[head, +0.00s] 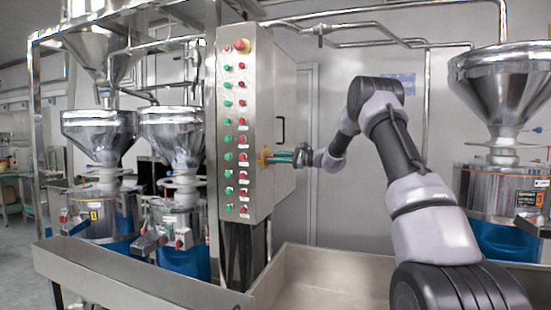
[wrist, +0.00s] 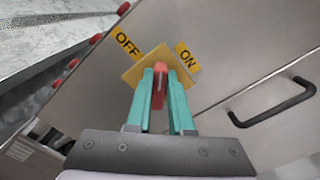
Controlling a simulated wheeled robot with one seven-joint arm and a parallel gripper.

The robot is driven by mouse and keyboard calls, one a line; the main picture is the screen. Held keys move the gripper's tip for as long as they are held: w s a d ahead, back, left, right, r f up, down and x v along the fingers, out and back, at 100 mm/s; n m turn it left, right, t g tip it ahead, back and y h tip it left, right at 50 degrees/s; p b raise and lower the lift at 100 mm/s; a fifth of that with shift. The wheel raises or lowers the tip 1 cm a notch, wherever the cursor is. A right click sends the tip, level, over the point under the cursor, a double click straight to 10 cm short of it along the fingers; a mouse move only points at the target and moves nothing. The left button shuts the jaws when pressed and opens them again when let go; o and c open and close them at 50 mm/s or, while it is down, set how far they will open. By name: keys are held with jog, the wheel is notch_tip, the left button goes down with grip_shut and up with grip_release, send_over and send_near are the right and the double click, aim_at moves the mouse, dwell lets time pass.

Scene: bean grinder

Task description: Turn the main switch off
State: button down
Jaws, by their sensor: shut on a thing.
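The main switch is a red handle (wrist: 157,88) on a yellow square plate (wrist: 140,68), mounted on the side of the steel control cabinet. A yellow OFF label (wrist: 127,40) is at the plate's upper left and an ON label (wrist: 188,57) at its upper right. My gripper (wrist: 160,76) has teal fingers shut on the red handle, one on each side. The handle's top points up between the two labels, and I cannot tell which it is nearer. In the head view, the gripper (head: 271,157) reaches the cabinet's right side, and the fingers mostly hide the handle.
The cabinet front (head: 236,120) carries columns of green and red buttons, with a red knob (head: 242,46) on top. A black door handle (wrist: 272,102) is right of the switch. Steel hoppers (head: 172,135) stand left, another hopper (head: 500,85) right. A steel trough (head: 330,262) lies below.

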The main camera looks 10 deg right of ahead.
jog(key=n, duration=0.4)
jog(key=f+n, duration=0.1)
jog(key=n, duration=0.3)
jog(key=shift+s+a+f+n, duration=0.1)
jog(key=shift+s+f+n, duration=0.1)
jog(key=shift+n, duration=0.1)
dwell(0.3)
jog(key=c, duration=0.8)
grip_release()
jog(key=v, duration=1.1)
